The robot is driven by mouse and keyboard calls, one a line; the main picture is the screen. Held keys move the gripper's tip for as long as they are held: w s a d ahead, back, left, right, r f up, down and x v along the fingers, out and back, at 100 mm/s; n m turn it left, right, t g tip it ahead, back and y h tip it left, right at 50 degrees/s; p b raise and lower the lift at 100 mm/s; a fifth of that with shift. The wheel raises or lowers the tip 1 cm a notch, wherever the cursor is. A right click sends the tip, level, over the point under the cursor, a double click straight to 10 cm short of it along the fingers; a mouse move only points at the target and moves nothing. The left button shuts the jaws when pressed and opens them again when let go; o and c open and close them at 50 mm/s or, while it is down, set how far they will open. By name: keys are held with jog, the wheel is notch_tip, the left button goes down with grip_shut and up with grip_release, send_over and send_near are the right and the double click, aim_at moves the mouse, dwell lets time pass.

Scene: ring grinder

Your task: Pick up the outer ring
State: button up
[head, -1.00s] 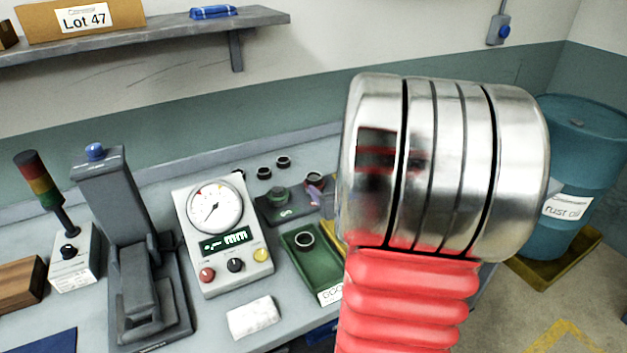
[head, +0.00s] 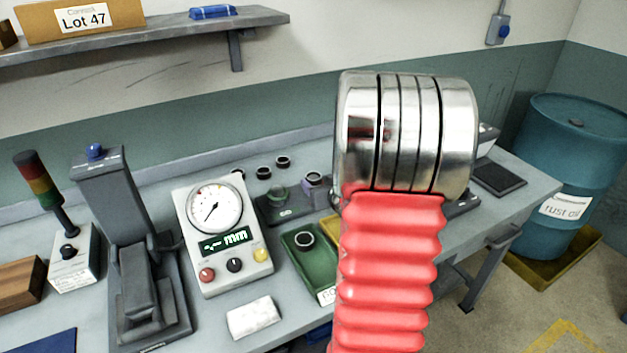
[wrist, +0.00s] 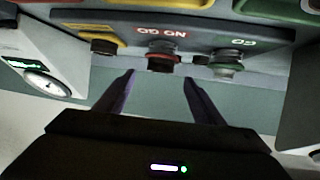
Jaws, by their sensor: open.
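A dark ring (wrist: 162,65) shows at the red plug marked NO GO on the dark gauge block (wrist: 190,38) in the wrist view; I cannot tell whether it sits around the plug. My gripper (wrist: 168,76) is open, its two purple fingers apart on either side of that plug and apparently short of it. In the head view, a purple fingertip (head: 313,178) covers the NO GO end of the block, and my arm hides most of the gripper. Another dark ring (head: 304,240) lies in the green tray (head: 324,268). I cannot tell which ring is the outer one.
The green GO plug (head: 277,192) stands beside the red one. Several rings (head: 263,173) stand behind the block. The gauge box (head: 226,240) is to the left.

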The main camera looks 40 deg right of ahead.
aim_at(313, 176)
jog(key=shift+x, duration=2.65)
jog(key=shift+r, duration=0.1)
jog(key=c, duration=1.3)
notch_tip(313, 176, up, 10)
